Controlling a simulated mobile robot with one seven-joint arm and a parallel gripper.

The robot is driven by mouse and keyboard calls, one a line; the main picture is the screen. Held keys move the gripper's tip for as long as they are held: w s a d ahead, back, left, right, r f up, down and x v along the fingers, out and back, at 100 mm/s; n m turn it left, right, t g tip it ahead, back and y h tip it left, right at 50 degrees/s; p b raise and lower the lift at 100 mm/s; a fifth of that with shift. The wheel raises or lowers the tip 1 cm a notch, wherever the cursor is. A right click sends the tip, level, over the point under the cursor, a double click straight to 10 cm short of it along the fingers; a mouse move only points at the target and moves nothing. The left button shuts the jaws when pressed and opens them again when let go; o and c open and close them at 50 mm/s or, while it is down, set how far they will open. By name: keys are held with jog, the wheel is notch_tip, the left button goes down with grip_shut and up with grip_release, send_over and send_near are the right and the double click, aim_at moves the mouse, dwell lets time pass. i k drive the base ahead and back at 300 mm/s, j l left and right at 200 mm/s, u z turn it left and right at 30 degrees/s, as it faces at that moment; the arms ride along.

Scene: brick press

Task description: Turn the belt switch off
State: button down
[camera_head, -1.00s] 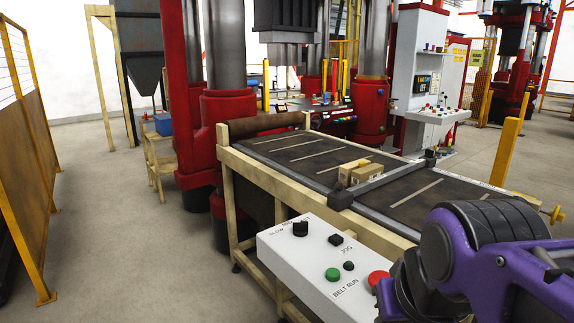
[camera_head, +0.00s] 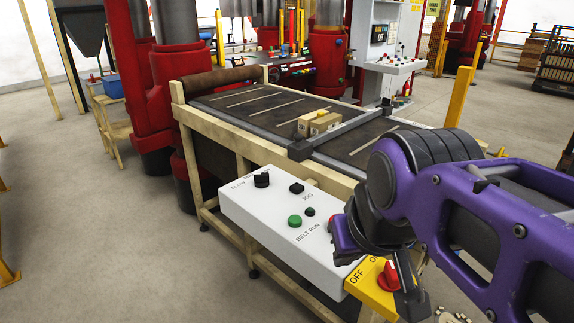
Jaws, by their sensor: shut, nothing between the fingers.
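The belt switch is a red rotary knob (camera_head: 388,276) on a yellow plate (camera_head: 362,284) at the right end of the white control box. The plate shows "OFF" and a second label partly covered by my arm. My gripper (camera_head: 411,303) points down just right of the red knob, dark and shut, with nothing visible in it. Whether it touches the knob cannot be told. The knob's right side is partly hidden by it.
The white control box (camera_head: 275,215) carries a black selector, a black jog button, a green button (camera_head: 295,221) and a red button mostly hidden by my arm. Open floor lies at left.

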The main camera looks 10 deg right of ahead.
aim_at(387, 280)
jog(key=z, duration=0.7)
jog(key=k+j+z, duration=0.55)
jog(key=i+z, duration=0.1)
jog(key=z, duration=0.2)
jog(key=i+z, duration=0.1)
jog(key=z, duration=0.15)
jog(key=l, duration=0.15)
jog(key=k+j+u, duration=0.1)
jog(key=u, duration=0.5)
